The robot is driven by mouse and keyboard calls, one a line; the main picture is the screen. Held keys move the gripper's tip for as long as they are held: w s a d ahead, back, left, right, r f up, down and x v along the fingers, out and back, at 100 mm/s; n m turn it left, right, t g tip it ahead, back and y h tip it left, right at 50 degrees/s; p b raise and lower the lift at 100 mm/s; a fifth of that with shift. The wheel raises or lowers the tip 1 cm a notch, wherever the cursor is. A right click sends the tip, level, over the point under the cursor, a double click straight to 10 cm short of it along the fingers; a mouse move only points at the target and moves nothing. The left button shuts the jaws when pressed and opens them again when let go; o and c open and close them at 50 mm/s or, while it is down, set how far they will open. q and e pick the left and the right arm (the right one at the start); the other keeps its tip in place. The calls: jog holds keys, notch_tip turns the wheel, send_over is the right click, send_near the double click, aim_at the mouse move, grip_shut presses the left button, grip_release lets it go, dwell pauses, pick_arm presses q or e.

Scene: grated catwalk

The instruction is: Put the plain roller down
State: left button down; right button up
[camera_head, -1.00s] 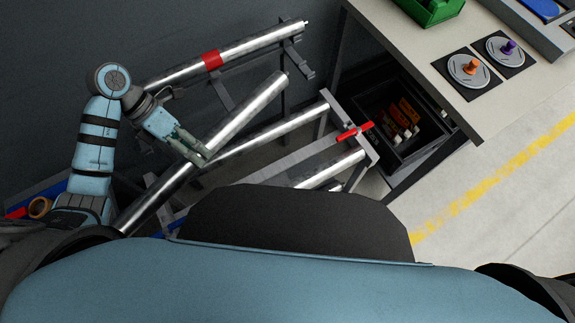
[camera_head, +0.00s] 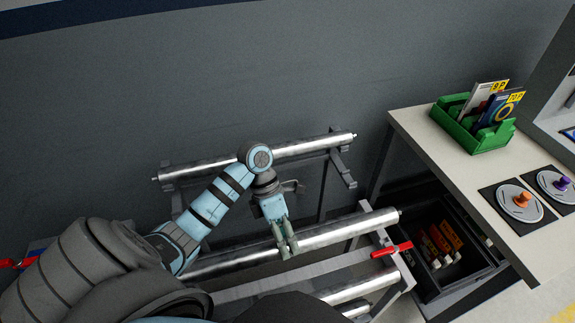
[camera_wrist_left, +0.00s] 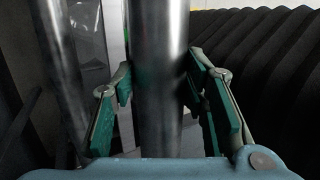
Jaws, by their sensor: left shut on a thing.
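The plain roller (camera_head: 340,233) is a long bare metal cylinder, running nearly parallel to the roller at the back. My left gripper (camera_head: 288,247) is shut around its middle part. In the left wrist view the roller (camera_wrist_left: 158,70) passes between the two fingers of my gripper (camera_wrist_left: 160,90). It lies over the front part of the grey rack (camera_head: 372,218); I cannot tell whether it rests on the rack or hangs just above. Another roller (camera_head: 310,147) lies on the back supports, part of it hidden behind my left arm. My right gripper is not in view.
A red-handled clamp (camera_head: 390,249) sits at the rack's right end. A dark bin (camera_head: 460,282) with small boxes stands beside it. A pale table (camera_head: 440,148) to the right carries a green bin (camera_head: 475,135) and round knobbed plates. A grey wall rises behind.

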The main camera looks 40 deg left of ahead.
pick_arm(q)
notch_tip(320, 180, down, 12)
jog(key=shift+r+b, duration=0.2)
jog(key=shift+b, duration=0.85)
jog(key=shift+f+b, duration=0.55)
jog(key=shift+f, duration=1.4)
jog(key=shift+f, duration=0.15)
jog(key=c, duration=0.9)
grip_release()
jog(key=shift+c, duration=0.2)
jog(key=v, duration=1.2)
jog(key=shift+r+p, duration=0.2)
jog(key=shift+p, duration=0.25)
